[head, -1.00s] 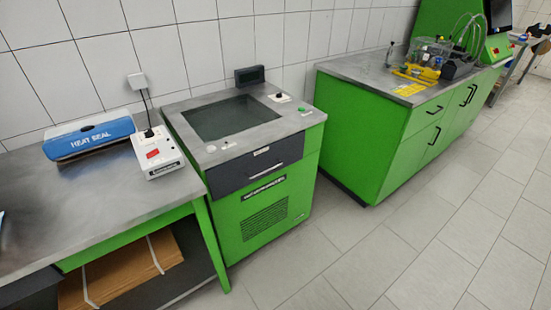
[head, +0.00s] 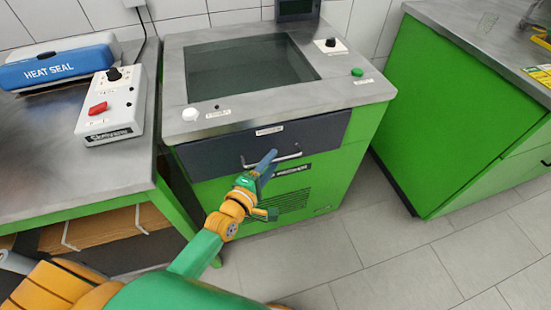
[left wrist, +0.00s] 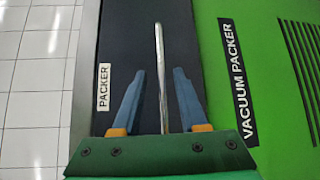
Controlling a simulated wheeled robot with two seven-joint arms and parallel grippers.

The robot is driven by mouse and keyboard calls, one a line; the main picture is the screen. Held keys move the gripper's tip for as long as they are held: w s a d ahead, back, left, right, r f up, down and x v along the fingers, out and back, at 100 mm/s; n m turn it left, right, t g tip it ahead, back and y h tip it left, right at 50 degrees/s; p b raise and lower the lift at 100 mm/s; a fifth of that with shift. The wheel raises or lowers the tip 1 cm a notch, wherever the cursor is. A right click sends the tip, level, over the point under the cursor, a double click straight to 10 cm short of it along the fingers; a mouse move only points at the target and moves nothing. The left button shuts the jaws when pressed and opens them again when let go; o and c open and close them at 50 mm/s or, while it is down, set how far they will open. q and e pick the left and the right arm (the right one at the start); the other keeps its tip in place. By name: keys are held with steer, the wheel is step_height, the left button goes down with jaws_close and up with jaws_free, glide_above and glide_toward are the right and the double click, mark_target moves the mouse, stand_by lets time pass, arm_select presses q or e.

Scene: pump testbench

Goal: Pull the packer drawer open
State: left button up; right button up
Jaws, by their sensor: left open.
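The packer drawer (head: 215,155) is a dark grey front below the steel top of the green vacuum packer. It looks closed, flush with the cabinet. Its metal bar handle (head: 285,158) runs across the front. My left gripper (head: 268,160) is at the handle. In the left wrist view the handle (left wrist: 160,70) runs between the two blue fingers of the gripper (left wrist: 160,85), which are open with a gap on each side. The PACKER label (left wrist: 104,88) shows on the drawer front (left wrist: 130,45). My right gripper is out of view.
The left bench holds a white control box (head: 112,105) and a blue heat sealer (head: 60,65). A green cabinet (head: 455,105) stands to the right. Tiled floor (head: 400,260) is free in front and between the cabinets.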

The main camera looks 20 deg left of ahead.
arm_select(q)
steer(key=shift+x, duration=0.95)
steer(key=shift+s, duration=0.1)
jaws_close()
stand_by(0.5)
